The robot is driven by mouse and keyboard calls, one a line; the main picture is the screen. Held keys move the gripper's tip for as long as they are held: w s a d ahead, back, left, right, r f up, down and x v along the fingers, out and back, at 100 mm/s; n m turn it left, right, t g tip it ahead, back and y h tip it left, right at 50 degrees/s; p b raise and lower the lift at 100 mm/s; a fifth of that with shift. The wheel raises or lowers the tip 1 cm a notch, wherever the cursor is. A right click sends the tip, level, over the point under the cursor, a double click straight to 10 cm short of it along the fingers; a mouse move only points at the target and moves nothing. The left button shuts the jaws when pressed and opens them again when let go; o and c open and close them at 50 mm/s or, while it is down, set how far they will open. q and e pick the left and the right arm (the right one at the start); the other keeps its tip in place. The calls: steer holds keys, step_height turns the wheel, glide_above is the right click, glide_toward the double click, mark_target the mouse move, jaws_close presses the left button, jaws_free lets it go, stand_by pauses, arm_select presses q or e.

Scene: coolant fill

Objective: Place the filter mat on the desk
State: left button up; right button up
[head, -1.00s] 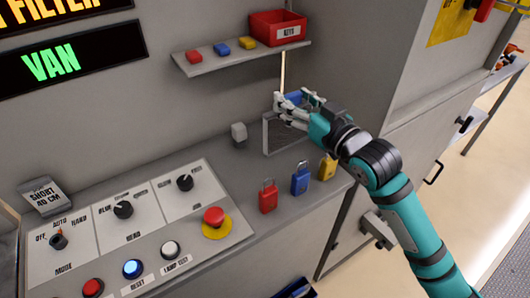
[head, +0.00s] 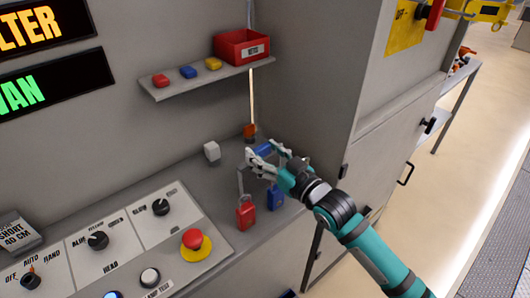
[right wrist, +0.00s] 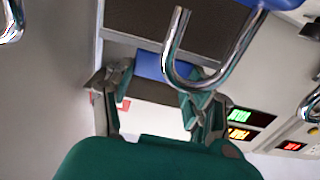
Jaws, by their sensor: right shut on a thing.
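The filter mat (right wrist: 185,30) is a dark panel in a light frame with a blue grip (right wrist: 150,65), upper middle in the right wrist view. In the head view its blue grip (head: 264,150) shows at my right gripper (head: 266,158), just above the grey desk (head: 185,175). The right gripper is shut on the filter mat by this grip. The gripper and padlocks hide most of the panel in the head view, so I cannot tell whether its lower edge touches the desk. My left gripper is not in view.
A red padlock (head: 246,213) and a blue padlock (head: 275,197) stand close in front of the mat. A small grey block (head: 212,151) and an upright rod with an orange foot (head: 250,130) are behind. The control panel (head: 120,240) fills the desk's left front.

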steer(key=shift+f, duration=0.15)
steer(key=o, duration=1.3)
steer(key=shift+o, duration=0.2)
steer(key=shift+s+d, duration=0.1)
steer(key=b+v, duration=0.2)
steer(key=v, duration=0.9)
steer(key=shift+s+d+r, duration=0.2)
steer(key=shift+s, duration=0.15)
